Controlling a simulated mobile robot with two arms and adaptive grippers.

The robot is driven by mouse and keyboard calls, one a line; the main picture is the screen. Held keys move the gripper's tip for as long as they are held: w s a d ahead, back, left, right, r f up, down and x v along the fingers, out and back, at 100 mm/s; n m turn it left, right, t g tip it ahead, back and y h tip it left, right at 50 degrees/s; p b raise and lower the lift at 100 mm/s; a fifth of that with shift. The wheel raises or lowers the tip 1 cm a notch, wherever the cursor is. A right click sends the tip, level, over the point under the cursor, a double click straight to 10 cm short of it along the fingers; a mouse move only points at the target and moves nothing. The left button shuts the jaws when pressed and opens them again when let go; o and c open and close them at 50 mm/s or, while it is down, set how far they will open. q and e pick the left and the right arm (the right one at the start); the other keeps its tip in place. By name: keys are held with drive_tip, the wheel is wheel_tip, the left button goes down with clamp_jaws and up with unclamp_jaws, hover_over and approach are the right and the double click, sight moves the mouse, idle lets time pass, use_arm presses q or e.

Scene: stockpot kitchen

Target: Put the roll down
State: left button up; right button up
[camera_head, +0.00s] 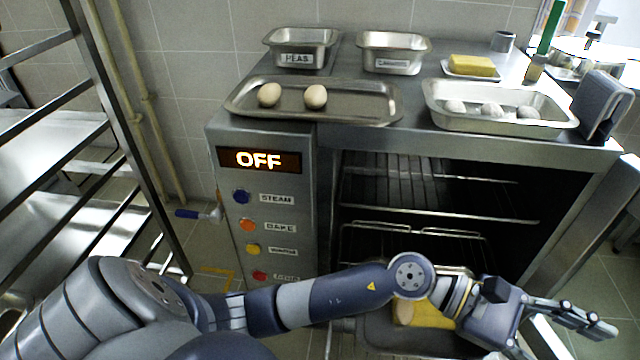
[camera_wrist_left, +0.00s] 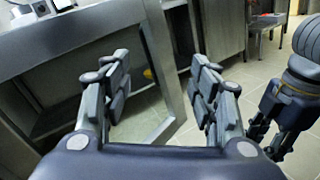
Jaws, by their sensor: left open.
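Two pale rolls (camera_head: 269,95) (camera_head: 316,97) lie side by side on the left half of a metal tray (camera_head: 365,108) on top of the oven. A third tan, roll-like thing (camera_head: 403,312) shows below, beside something yellow (camera_head: 432,318), partly hidden by my left arm. My left gripper (camera_head: 566,343) is open at the lower right of the head view, in front of the oven. Its spread fingers also show in the left wrist view (camera_wrist_left: 160,92), with nothing between them. What looks like my right gripper (camera_wrist_left: 268,135) shows at that view's right edge; its fingertips are unclear.
The oven display (camera_head: 260,160) reads OFF. The oven cavity shows wire racks (camera_head: 430,205). On top stand a peas pan (camera_head: 300,50), another labelled pan (camera_head: 393,55), butter (camera_head: 472,65) and a tray of pale lumps (camera_head: 548,122). A metal rack (camera_head: 125,120) stands left.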

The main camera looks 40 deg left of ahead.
use_arm(q)
drive_tip(key=w+a+r+n+t+y, duration=0.1)
drive_tip(key=w+a+r+n+t, duration=0.3)
drive_tip(key=n+t, duration=0.4)
drive_tip(key=w+a+r+n+t, duration=0.2)
drive_tip(key=a+r+n+t, duration=0.3)
drive_tip(key=n, duration=0.5)
drive_tip(key=w+a+f+n+t+y, duration=0.2)
drive_tip(key=a+f+n+y, duration=0.2)
drive_tip(key=a+n+y, duration=0.45)
drive_tip(key=w+a+f+n+t+y, duration=0.25)
drive_tip(key=a+n+y, duration=0.25)
drive_tip(key=n, duration=0.6)
drive_tip(key=s+a+f+n+g+y, duration=0.2)
drive_tip(key=s+a+f+n+g, duration=0.25)
drive_tip(key=f, duration=0.35)
drive_tip(key=s+a+f+n+g+y, duration=0.35)
drive_tip(key=f+n, duration=0.25)
drive_tip(key=f, duration=0.2)
drive_tip(key=s+f+n+g+h, duration=0.1)
drive_tip(key=s+f+n+g, duration=0.2)
drive_tip(key=s, duration=0.6)
drive_tip(key=s+f+n+g+h, duration=0.1)
drive_tip(key=s+f+n+g, duration=0.2)
drive_tip(key=s+f+g, duration=0.2)
drive_tip(key=s+f, duration=0.3)
drive_tip(key=s, duration=0.1)
drive_tip(key=shift+f+g, duration=0.3)
drive_tip(key=shift+g, duration=0.05)
